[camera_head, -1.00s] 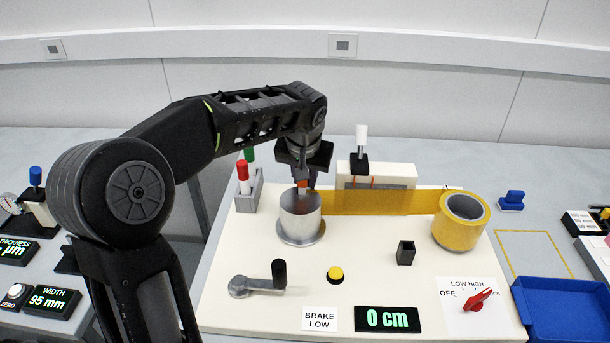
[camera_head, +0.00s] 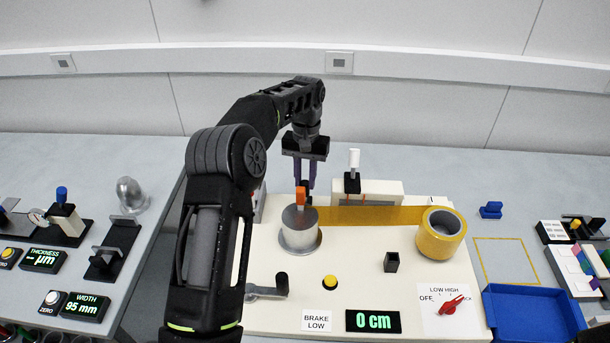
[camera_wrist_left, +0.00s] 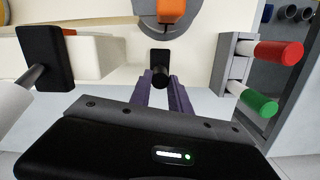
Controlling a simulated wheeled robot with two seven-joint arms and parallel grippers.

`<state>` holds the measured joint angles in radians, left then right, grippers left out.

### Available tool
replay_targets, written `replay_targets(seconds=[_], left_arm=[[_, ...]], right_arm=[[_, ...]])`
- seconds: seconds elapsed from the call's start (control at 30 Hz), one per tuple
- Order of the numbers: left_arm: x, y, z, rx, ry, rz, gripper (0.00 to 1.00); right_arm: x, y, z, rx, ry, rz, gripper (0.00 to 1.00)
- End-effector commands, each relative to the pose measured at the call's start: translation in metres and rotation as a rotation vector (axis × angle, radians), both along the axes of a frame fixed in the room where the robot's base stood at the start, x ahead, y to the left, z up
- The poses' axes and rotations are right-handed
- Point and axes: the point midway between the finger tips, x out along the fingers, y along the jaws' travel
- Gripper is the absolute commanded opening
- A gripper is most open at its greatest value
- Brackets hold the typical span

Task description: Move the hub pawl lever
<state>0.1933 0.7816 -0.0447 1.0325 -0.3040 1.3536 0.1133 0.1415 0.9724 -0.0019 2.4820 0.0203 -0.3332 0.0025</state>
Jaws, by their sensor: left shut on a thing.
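The silver hub (camera_head: 299,232) stands on the cream board (camera_head: 300,310), with yellow tape running right from it. An upright orange piece (camera_head: 301,197) is at its top back edge and shows at the top of the wrist view (camera_wrist_left: 171,10). My left gripper (camera_head: 306,187) points down just behind the hub. In the left wrist view its purple fingers (camera_wrist_left: 160,80) are shut on a black knob (camera_wrist_left: 160,63), which I take for the hub pawl lever. Its lower part is hidden. My right gripper is not in view.
A white-knobbed lever (camera_head: 353,172) stands right of the gripper. A rack with red (camera_wrist_left: 278,53) and green (camera_wrist_left: 259,103) handles is close on the other side. The tape roll (camera_head: 441,235), red switch (camera_head: 452,305) and blue tray (camera_head: 535,313) are farther right.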

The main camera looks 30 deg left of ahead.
Motion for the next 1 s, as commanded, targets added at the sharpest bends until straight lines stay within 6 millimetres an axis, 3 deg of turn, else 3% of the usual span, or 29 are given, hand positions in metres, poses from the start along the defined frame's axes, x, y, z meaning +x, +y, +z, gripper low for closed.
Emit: replay_targets(seconds=[0.27, 0.3, 0.57, 1.0], left_arm=[[0.0008, 0.0003, 0.0004, -0.002, 0.001, 0.000, 0.00], [0.0007, 0.0002, 0.0004, -0.002, 0.000, 0.000, 0.24], [0.0006, -0.0001, 0.0004, -0.002, 0.001, 0.000, 0.45], [-0.0008, -0.0004, 0.0006, 0.006, -0.012, 0.000, 0.45]], right_arm=[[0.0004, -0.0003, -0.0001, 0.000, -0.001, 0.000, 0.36], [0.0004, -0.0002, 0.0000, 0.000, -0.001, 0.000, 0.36], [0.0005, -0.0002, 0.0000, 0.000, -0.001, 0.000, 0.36], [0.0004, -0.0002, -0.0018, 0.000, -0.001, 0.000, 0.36]])
